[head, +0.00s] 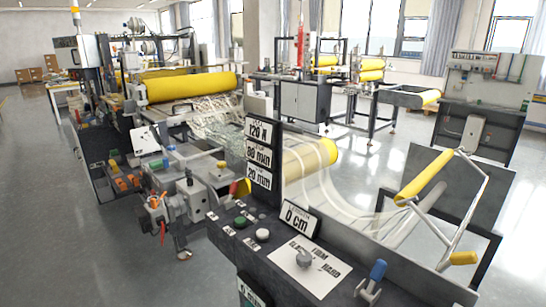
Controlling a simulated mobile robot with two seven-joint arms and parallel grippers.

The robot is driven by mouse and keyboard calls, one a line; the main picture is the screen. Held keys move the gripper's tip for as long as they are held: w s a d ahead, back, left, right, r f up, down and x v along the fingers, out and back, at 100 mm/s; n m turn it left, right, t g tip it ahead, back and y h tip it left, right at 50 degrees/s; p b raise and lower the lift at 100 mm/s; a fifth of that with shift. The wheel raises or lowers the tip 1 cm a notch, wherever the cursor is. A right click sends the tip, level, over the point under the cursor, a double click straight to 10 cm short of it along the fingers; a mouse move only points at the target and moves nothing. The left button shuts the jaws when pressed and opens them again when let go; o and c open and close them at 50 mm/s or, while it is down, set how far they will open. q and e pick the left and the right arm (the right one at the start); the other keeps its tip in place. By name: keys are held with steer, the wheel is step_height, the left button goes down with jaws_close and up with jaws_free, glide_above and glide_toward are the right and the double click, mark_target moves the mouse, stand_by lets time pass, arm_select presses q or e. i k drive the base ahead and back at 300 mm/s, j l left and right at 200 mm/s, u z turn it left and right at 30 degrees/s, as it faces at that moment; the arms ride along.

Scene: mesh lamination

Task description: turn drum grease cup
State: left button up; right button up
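The laminating machine fills the middle of the head view. A yellow-ended drum (308,165) lies across it, with clear mesh film running over and down from it. I cannot make out for certain which small part is the drum grease cup. Grey metal fittings (195,195) stand at the machine's near left side, and a small red and yellow part (240,188) sits near the drum's left end, partly behind the sign post. Neither of my grippers can be made out in this view.
A bent frame with yellow grips (422,178) juts up at right. A tool tray (120,182) is at left. Open grey floor (45,240) lies at far left.

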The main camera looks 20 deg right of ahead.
mark_target(221, 165)
steer(key=i+j+z, duration=0.25)
steer(key=z, duration=0.15)
steer(key=i+j+z, duration=0.5)
steer(key=j+z, duration=0.3)
steer(key=i+j+z, duration=0.15)
steer(key=j+z, duration=0.25)
